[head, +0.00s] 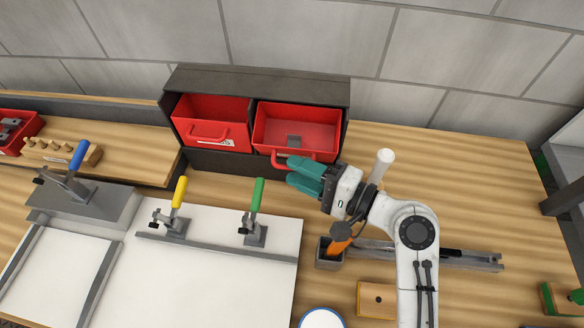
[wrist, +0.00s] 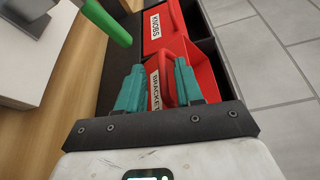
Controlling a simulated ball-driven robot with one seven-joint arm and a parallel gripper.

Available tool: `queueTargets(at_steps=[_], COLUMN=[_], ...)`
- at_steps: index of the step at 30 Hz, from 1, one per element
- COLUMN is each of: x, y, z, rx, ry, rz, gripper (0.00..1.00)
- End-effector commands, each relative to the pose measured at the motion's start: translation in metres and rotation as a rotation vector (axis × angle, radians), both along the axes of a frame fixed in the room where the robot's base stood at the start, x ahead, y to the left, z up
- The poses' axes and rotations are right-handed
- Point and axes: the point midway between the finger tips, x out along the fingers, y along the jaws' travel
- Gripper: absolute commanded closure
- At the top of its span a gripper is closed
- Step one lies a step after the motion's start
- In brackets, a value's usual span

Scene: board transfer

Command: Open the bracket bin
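The bracket bin (head: 325,125) is the right of two red bins in a dark cabinet (head: 262,83). My gripper (head: 297,172) is at the front of this bin. Its teal fingers stand apart, and the red handle (wrist: 167,72) shows between them in the wrist view. Contact with the handle cannot be told.
The knobs bin (head: 212,122) sits left in the cabinet. A white board (head: 205,275) with yellow-handled (head: 180,192) and green-handled (head: 257,195) clamps lies in front. A grey holder (head: 328,256) with an orange-handled tool stands below my gripper. Bare wood lies to the right.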

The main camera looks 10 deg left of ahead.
Motion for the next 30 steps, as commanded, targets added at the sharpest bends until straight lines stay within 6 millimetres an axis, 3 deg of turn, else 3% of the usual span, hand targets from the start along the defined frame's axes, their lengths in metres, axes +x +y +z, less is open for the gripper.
queueTargets(at_steps=[6,12,18,30], x=[-0.017,-0.029,-0.034,-0.034], y=[-0.041,-0.068,-0.077,-0.078], z=[0.0,0.003,0.005,0.005], rx=[-0.002,-0.002,-0.001,-0.002], ry=[0.0,0.0,0.0,0.001], rz=[-0.005,-0.005,-0.002,-0.002], gripper=[0.64,0.64,0.64,0.65])
